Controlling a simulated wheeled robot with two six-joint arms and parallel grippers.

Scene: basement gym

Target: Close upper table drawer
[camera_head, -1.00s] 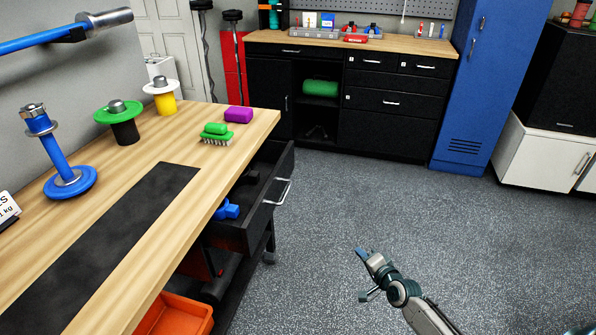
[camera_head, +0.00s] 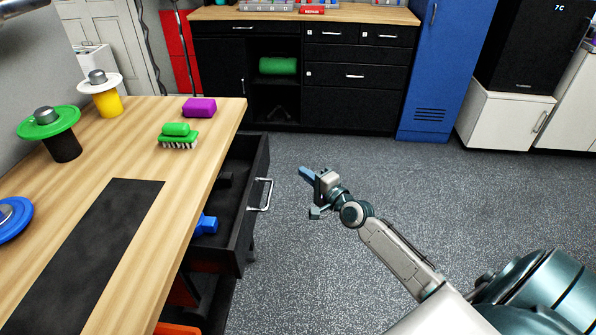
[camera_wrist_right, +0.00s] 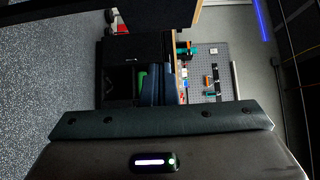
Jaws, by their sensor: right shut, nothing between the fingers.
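The upper table drawer (camera_head: 248,222) is black and stands pulled out from under the wooden table (camera_head: 150,235). Its silver handle (camera_head: 265,195) faces right in the head view. A blue object (camera_head: 206,224) and a dark object lie inside it. My right gripper (camera_head: 308,177) is shut and empty. In the head view it appears to the right of the handle, over the floor and apart from the drawer. In the right wrist view its fingers (camera_wrist_right: 158,90) point away from the camera, and a dark panel shows above them. My left gripper is not in view.
On the table are a purple block (camera_head: 199,107), a green brush (camera_head: 178,136), and a green-flanged spool (camera_head: 50,125). An orange bin (camera_head: 176,329) sits low below the table. A black cabinet (camera_head: 361,97) and a blue locker (camera_head: 440,70) stand behind. Grey floor (camera_head: 400,190) is open on the right.

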